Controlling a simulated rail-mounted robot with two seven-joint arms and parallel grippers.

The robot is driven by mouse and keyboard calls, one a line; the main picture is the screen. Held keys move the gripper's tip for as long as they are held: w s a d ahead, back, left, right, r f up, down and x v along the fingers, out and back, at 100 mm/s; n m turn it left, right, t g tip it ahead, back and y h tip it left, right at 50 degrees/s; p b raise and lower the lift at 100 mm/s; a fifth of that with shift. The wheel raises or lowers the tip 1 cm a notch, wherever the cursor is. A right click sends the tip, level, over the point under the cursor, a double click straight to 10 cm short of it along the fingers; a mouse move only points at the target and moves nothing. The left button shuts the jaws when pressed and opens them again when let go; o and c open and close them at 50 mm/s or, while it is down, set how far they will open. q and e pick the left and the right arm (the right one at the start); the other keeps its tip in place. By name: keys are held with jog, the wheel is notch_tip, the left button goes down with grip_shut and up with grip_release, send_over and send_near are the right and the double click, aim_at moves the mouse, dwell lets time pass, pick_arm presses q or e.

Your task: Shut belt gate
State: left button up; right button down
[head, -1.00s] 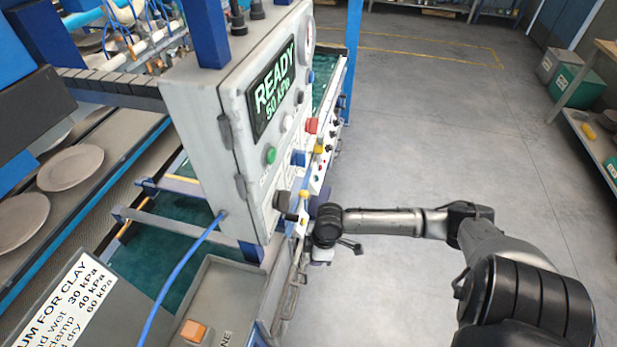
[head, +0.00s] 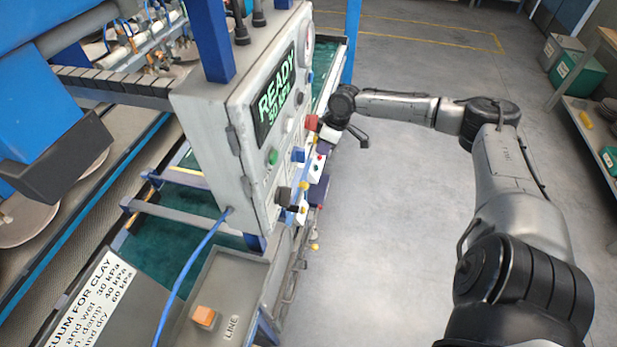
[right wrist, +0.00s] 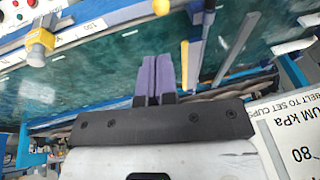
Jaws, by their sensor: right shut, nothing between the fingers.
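The green belt (head: 150,245) runs under the control cabinet. Bars cross it left of the cabinet, one of them a grey-blue bar (head: 185,214); I cannot tell surely which part is the belt gate. My right gripper (head: 327,140) is beside the cabinet's right side, mostly hidden by my wrist. In the right wrist view its purple fingers (right wrist: 156,76) are together and empty, above the green belt (right wrist: 120,65). A yellow bar (right wrist: 184,66) and a blue bar (right wrist: 195,50) stand just right of the fingertips; contact is not visible. My left gripper is out of view.
The cabinet (head: 215,130) reads READY and blocks the view behind it. Buttons and a red knob (head: 311,122) stick out near my right wrist. A yellow fitting (right wrist: 40,50) sits on the belt rail. The floor (head: 400,230) to the right is clear.

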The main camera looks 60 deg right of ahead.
jog(key=shift+f, duration=0.15)
jog(key=b, duration=0.1)
send_near(306, 184)
jog(key=x, duration=0.5)
jog(key=shift+w+f, duration=0.2)
jog(key=shift+x, duration=1.05)
jog(key=shift+f, duration=0.1)
